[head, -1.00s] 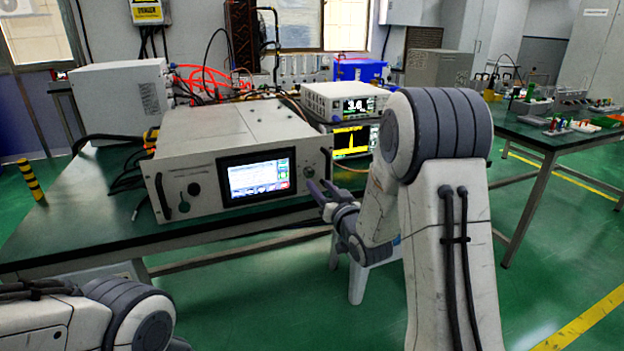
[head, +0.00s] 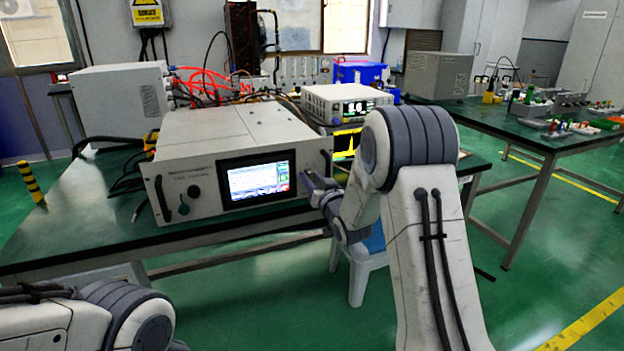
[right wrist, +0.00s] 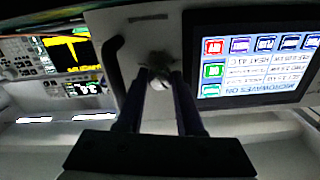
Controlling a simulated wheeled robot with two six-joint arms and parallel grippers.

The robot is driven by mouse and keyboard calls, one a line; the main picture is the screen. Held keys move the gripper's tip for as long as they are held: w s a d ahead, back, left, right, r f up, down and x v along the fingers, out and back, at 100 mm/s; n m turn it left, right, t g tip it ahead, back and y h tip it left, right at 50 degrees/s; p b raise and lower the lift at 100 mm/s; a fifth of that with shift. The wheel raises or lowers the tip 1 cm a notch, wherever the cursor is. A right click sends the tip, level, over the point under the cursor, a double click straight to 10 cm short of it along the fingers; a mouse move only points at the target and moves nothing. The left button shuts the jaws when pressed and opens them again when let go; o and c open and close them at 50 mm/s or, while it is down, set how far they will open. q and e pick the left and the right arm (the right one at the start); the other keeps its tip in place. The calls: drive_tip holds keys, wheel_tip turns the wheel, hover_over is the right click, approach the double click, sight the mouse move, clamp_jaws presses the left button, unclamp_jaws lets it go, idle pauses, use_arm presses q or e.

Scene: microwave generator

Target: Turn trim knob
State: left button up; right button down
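The microwave generator (head: 240,130) is a light grey box on the table, with a lit screen (head: 258,182) on its front panel. My right gripper (head: 310,182) is at the right end of that panel, beside the screen. In the right wrist view a small silvery round knob (right wrist: 158,76) on the panel lies between the tips of my open right gripper (right wrist: 160,82); I cannot tell whether they touch it. In the head view the gripper hides this knob. My left arm shows at the lower left, but its gripper is out of view.
A bench meter (head: 345,103) sits behind the generator on the right. A white-legged stool (head: 358,270) stands below my right arm.

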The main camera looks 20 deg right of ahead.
drive_tip(key=n+b, duration=0.3)
drive_tip(key=n, duration=0.1)
drive_tip(key=shift+n+b, duration=0.4)
drive_tip(key=c, duration=0.8)
unclamp_jaws()
drive_tip(key=s, duration=1)
drive_tip(key=shift+s+d, duration=0.2)
drive_tip(key=shift+s, duration=0.05)
drive_tip(key=shift+a, duration=0.1)
